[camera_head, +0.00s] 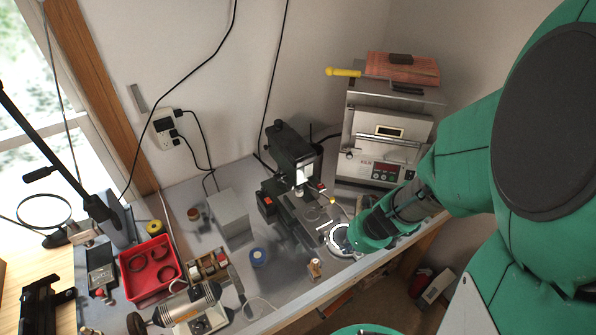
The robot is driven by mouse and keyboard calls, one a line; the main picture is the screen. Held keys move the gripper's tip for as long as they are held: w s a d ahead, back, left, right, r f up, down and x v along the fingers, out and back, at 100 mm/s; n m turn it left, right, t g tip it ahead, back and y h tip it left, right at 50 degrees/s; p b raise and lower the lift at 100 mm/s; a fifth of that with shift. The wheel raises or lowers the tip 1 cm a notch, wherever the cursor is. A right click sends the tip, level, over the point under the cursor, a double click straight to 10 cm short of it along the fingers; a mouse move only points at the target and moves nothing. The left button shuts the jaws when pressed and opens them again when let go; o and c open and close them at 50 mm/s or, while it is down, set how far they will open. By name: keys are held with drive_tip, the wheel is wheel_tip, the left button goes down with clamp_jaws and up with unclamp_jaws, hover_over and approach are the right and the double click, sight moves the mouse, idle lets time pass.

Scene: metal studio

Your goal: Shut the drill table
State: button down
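The drill table is a grey-topped bench (290,296) with a wooden front edge, running along the wall. A small black drill press (293,160) stands on it near the middle. A narrow brown piece (336,304) shows below the front edge; I cannot tell whether it is a drawer front standing out. My gripper (335,236) is at the end of my green arm, over or just above the bench's front right part, to the right of the drill press base. Its fingers are too small and partly hidden by the wrist to tell whether they are open.
A grey kiln-like box (384,145) with a red display stands at the back right. Floor shows below the bench at right.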

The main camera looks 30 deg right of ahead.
drive_tip(key=w+f+b, duration=0.1)
drive_tip(key=w+f, duration=0.3)
drive_tip(key=w, duration=0.1)
drive_tip(key=shift+w+a, duration=0.2)
drive_tip(key=shift+a, duration=0.2)
drive_tip(key=shift+w, duration=0.1)
drive_tip(key=p, duration=0.2)
approach(312, 226)
drive_tip(key=shift+x, duration=2.55)
